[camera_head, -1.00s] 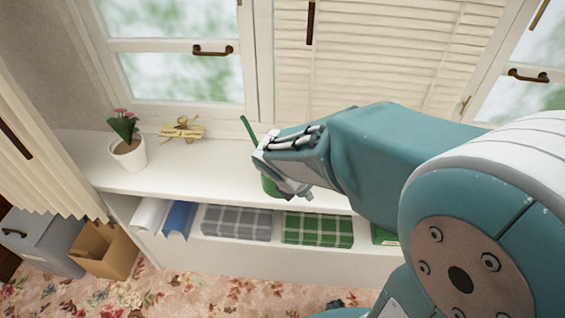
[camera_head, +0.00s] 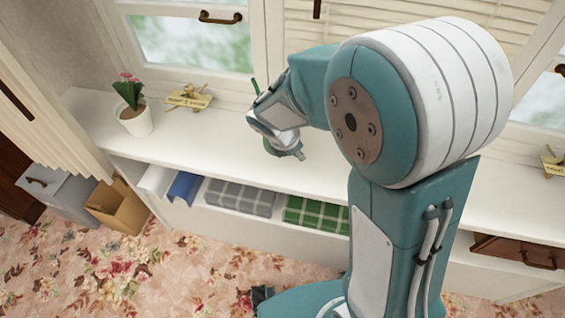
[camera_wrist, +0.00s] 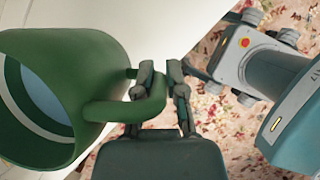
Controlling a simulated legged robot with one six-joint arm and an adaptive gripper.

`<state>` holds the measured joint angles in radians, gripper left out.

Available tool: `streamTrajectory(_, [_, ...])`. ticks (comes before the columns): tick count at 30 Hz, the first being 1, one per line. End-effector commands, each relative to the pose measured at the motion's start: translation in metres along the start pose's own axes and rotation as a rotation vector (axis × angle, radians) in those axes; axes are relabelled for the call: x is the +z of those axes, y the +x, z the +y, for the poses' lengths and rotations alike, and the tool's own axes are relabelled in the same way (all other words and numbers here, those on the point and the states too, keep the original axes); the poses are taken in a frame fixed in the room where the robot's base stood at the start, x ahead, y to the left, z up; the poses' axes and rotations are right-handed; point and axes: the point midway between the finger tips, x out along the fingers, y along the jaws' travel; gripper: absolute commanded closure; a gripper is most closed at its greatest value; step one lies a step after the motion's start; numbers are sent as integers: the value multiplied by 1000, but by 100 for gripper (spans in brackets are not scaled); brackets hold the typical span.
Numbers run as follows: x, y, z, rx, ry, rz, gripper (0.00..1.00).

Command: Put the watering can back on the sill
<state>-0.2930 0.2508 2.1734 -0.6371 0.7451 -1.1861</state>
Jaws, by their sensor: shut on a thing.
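The green watering can (camera_wrist: 88,62) fills the left of the wrist view, with its open top facing left in that picture. My gripper (camera_wrist: 160,92) is shut on the can's handle (camera_wrist: 128,110). In the head view, my gripper (camera_head: 278,143) is over the white sill (camera_head: 205,133), and mostly hides the can. Only the can's thin green spout (camera_head: 256,87) and a bit of its green body show there. I cannot tell whether the can touches the sill.
A potted pink flower (camera_head: 135,118) and a small wooden sign (camera_head: 189,98) stand on the sill at left. Folded plaid blankets (camera_head: 240,197) lie on the shelf below. A cardboard box (camera_head: 117,207) and grey bin (camera_head: 62,193) stand on the floor. The sill between sign and gripper is clear.

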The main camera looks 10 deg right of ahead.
Motion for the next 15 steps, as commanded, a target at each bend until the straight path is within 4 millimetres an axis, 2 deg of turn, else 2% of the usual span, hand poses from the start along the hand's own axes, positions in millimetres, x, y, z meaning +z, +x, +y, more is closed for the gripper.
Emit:
streamTrajectory(1, [-10,6,7,-2,-7,-2,100])
streamTrajectory(6, [-32,23,27,-3,-7,-8,100])
streamTrajectory(15, [-38,40,38,1,-4,-2,100])
